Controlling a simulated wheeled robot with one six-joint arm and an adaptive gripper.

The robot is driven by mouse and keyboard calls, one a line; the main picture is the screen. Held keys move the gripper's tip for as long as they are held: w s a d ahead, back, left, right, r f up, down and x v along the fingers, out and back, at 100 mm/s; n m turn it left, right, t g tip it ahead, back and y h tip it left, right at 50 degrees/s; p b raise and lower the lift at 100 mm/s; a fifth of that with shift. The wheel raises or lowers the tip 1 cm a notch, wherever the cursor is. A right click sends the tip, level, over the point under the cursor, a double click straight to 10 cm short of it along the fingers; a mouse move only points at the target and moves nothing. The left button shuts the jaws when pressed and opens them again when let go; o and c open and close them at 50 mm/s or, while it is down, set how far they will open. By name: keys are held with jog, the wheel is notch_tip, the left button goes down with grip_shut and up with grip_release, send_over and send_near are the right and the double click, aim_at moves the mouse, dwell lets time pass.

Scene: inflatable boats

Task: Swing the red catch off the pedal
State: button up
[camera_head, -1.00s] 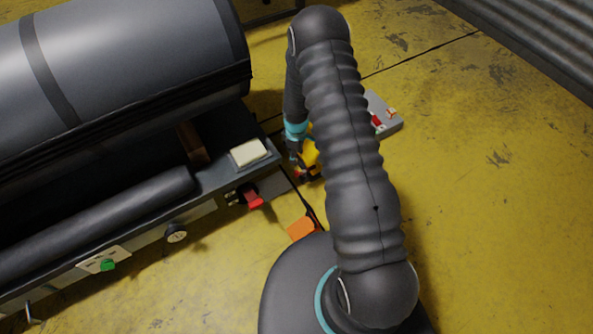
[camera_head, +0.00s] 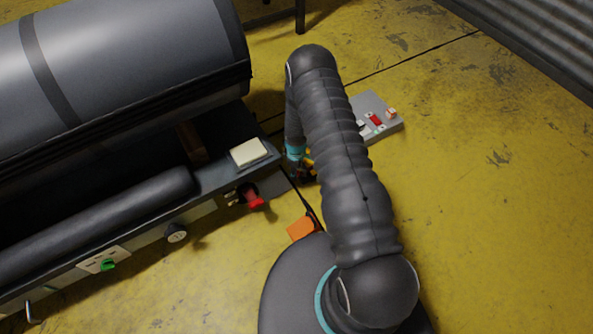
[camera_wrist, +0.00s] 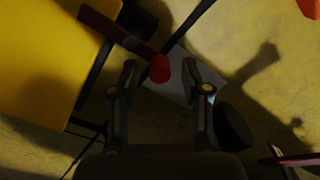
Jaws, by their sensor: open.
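The yellow pedal (camera_wrist: 45,60) fills the upper left of the wrist view. In the head view only a small yellow patch (camera_head: 309,156) shows beside my arm. My gripper (camera_wrist: 160,76) is open, with one finger on each side of that red end. I cannot tell whether either finger touches it. In the head view my gripper (camera_head: 301,173) is low near the floor, partly hidden by my arm.
A dark machine with a big roller (camera_head: 130,60) stands left, with a cream pad (camera_head: 249,152), a red handle (camera_head: 252,197) and a green knob (camera_head: 108,265). A grey switch box (camera_head: 386,128) lies behind my arm. An orange piece (camera_head: 301,228) is near my base. The right floor is clear.

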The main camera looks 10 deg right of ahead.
grip_shut()
jog(key=shift+w+f+b, duration=0.1)
jog(key=shift+b, duration=0.25)
jog(key=m+b, duration=0.1)
jog(key=w+m+b, duration=0.1)
jog(key=m+b, duration=0.1)
jog(key=shift+f, duration=0.15)
jog(key=m+b, duration=0.2)
jog(key=w+m+b, duration=0.1)
jog(key=m, duration=0.1)
jog(key=shift+w+b, duration=0.2)
jog(key=shift+b, duration=0.15)
jog(key=m+b, duration=0.2)
jog(key=m, duration=0.1)
jog(key=w+d+m+b, duration=0.1)
jog(key=m, duration=0.1)
jog(key=shift+w, duration=0.1)
jog(key=shift+w+d+r+m+b, duration=0.2)
jog(key=shift+m+b, duration=0.2)
jog(key=shift+m, duration=0.55)
jog(key=shift+w+d+r+m+b, duration=0.1)
jog(key=shift+w+d+m+b, duration=0.2)
jog(key=shift+m, duration=0.65)
jog(key=shift+s, duration=0.1)
